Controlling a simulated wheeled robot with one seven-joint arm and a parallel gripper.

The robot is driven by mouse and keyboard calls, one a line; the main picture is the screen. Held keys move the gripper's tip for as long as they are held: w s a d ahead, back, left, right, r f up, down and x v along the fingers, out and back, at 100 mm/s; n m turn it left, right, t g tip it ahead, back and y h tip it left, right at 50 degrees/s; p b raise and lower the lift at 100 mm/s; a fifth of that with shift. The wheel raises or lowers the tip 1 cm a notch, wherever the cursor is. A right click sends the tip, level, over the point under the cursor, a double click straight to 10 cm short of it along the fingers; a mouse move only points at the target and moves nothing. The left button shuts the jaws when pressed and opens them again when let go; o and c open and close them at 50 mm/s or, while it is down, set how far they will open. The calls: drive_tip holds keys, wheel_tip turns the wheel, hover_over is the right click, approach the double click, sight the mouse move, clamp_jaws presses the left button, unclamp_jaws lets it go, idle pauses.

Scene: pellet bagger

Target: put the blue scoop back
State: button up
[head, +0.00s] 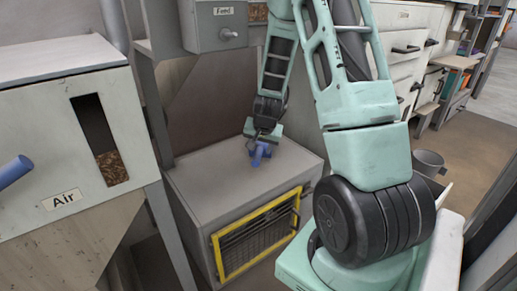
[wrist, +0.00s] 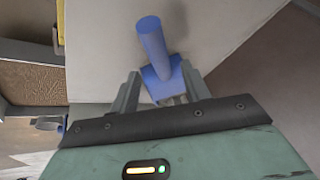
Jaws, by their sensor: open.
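The blue scoop (head: 260,152) is on the grey top of the low cabinet (head: 207,177) with the yellow-framed grille. In the wrist view, the scoop (wrist: 153,45) has a round handle pointing away from my gripper and a blocky end close to the jaws. My gripper (head: 258,139) is right at the scoop in the head view. In the wrist view, the open fingers of my gripper (wrist: 160,78) stand on either side of the scoop's blocky end. I cannot tell whether they touch it.
A bin labelled Air (head: 62,199) with a blue handle (head: 15,170) and a pellet window stands at the left. A grey box labelled Feed (head: 214,28) hangs above the cabinet. Drawers (head: 400,60) and a grey bucket (head: 429,162) are at the right.

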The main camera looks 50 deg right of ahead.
drive_tip(key=p+v, duration=0.2)
drive_tip(key=v, duration=0.4)
idle(0.5)
